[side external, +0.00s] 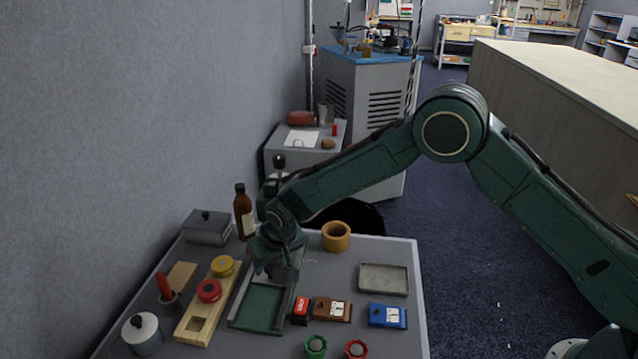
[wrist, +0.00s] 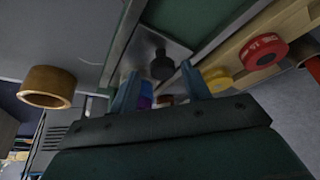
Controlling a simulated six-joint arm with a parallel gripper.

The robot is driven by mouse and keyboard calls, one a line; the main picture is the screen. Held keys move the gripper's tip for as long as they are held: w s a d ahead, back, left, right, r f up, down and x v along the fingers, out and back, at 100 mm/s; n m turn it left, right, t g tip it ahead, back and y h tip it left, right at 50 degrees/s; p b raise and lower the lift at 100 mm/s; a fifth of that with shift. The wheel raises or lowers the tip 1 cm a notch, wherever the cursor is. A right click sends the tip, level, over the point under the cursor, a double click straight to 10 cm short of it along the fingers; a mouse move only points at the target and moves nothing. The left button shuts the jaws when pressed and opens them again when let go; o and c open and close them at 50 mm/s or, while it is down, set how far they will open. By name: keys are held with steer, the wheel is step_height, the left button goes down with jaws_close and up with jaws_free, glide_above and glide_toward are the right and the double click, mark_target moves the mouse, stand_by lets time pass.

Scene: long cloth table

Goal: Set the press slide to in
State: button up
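The press slide is a grey metal plate (wrist: 145,45) with a dark round knob (wrist: 162,66), set between the metal rails of a green bed (wrist: 205,12). In the side view the green bed (side external: 262,306) lies on the table, and my gripper (side external: 280,274) is over its far end, hiding the plate and knob there. In the wrist view my gripper (wrist: 160,74) is open, with its two fingers apart. The knob shows between the fingertips. I cannot tell whether either finger touches it.
Left of the bed stands a wooden rack (side external: 196,322) with red and yellow round pieces. To its right are a red block (side external: 301,310), a brown box (side external: 332,309) and a blue box (side external: 388,316). A wooden cup (side external: 336,236) and brown bottle (side external: 243,212) stand behind.

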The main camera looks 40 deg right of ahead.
steer(key=v, duration=1.3)
steer(key=shift+s+r, duration=0.15)
steer(key=shift+r, duration=0.2)
